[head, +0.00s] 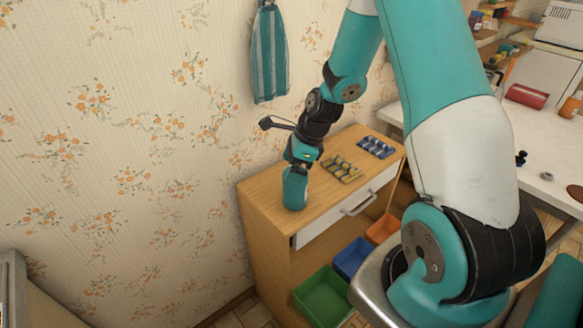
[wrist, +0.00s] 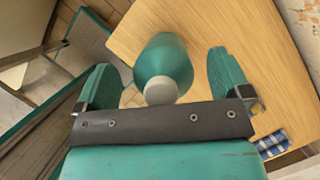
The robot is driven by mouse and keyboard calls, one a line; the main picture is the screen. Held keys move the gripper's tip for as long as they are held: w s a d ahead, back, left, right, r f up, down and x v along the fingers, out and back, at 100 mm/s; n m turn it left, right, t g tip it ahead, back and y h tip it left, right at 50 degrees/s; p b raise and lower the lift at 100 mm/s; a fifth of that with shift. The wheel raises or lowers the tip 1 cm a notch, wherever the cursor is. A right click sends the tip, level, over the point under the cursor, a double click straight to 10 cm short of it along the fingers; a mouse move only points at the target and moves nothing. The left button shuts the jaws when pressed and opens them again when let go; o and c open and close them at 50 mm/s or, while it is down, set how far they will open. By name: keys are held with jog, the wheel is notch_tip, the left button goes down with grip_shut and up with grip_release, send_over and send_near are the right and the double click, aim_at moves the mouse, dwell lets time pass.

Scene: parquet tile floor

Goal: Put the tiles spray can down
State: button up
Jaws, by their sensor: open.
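The spray can (head: 294,190) is teal and appears to stand upright on the left end of the wooden cabinet top (head: 262,195). In the wrist view the can (wrist: 165,58) shows its rounded shoulder and pale cap between my two teal fingers. My gripper (head: 298,171) is open around the top of the can, pointing down. In the wrist view a gap shows on each side between finger and can. The can's base is hidden in the wrist view.
On the cabinet top, yellow-and-dark items (head: 342,168) and a blue set (head: 376,147) lie to the right. Green (head: 323,298), blue (head: 352,258) and orange (head: 383,228) bins are below. Bare wood lies around the can.

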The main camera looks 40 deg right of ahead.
jog(key=v, duration=1.1)
jog(key=s+a+r+n+g, duration=0.1)
jog(key=s+a+r+n, duration=0.25)
jog(key=a+n, duration=0.4)
jog(key=s+a+r+n, duration=0.2)
jog(key=a+r+n, duration=0.2)
jog(key=a+n, duration=0.35)
jog(key=s+a+r+n, duration=0.1)
jog(key=s+a+n, duration=0.4)
jog(key=s+n, duration=0.2)
jog(key=s+a+r+n+g, duration=0.1)
jog(key=s+a+n, duration=0.4)
jog(key=n, duration=0.5)
jog(key=shift+s+r+g+y, duration=0.3)
jog(key=shift+s+r, duration=0.5)
jog(key=shift+s, duration=0.4)
jog(key=shift+r+p, duration=0.5)
jog(key=shift+p, duration=0.1)
